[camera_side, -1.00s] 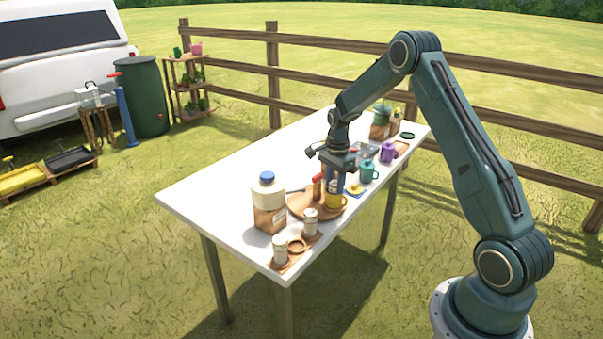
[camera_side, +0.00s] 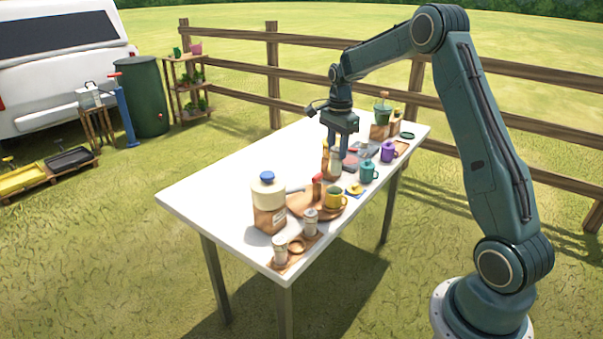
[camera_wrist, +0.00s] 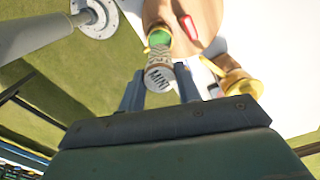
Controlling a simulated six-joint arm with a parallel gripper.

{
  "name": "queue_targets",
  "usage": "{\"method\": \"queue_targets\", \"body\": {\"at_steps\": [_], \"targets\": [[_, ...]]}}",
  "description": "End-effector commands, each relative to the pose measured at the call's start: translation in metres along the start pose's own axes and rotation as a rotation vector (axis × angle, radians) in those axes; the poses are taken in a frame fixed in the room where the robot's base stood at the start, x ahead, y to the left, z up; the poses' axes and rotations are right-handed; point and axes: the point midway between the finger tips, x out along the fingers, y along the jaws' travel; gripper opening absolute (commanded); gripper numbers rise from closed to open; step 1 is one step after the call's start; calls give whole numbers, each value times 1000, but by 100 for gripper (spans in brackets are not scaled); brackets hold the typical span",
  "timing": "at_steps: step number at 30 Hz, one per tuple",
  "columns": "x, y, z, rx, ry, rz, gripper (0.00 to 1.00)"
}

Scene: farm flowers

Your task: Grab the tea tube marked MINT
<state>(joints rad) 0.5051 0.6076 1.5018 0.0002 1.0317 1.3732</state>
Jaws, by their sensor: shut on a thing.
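My gripper (camera_side: 338,150) is over the middle of the white table, pointing down. In the wrist view my gripper (camera_wrist: 160,92) is shut on a pale tube (camera_wrist: 159,76) lettered MINT, its label facing the camera between the two fingers. In the side view the tube is small and hard to tell from things behind it, so I cannot tell whether it clears the table. A yellow mug (camera_side: 335,197) stands on a round wooden board (camera_side: 302,207); its green inside (camera_wrist: 158,38) shows beyond the tube in the wrist view.
A teal mug (camera_side: 368,172) and a purple mug (camera_side: 389,152) stand along the right edge. A capped jar (camera_side: 268,205) and two shakers are at the near end. The table's left half (camera_side: 225,180) is clear.

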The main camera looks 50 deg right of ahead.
Motion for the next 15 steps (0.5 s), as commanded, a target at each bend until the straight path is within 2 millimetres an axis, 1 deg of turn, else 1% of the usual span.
{"method": "queue_targets", "body": {"at_steps": [1, 6, 9, 12, 15], "targets": [[-13, -1, 0, 0, 1, -4, 0], [-45, -1, 0, 0, 1, -3, 0], [-61, -1, 0, 0, 1, -3, 0], [-72, -1, 0, 0, 0, -2, 0], [-79, 0, 0, 0, 0, 0, 0]]}}
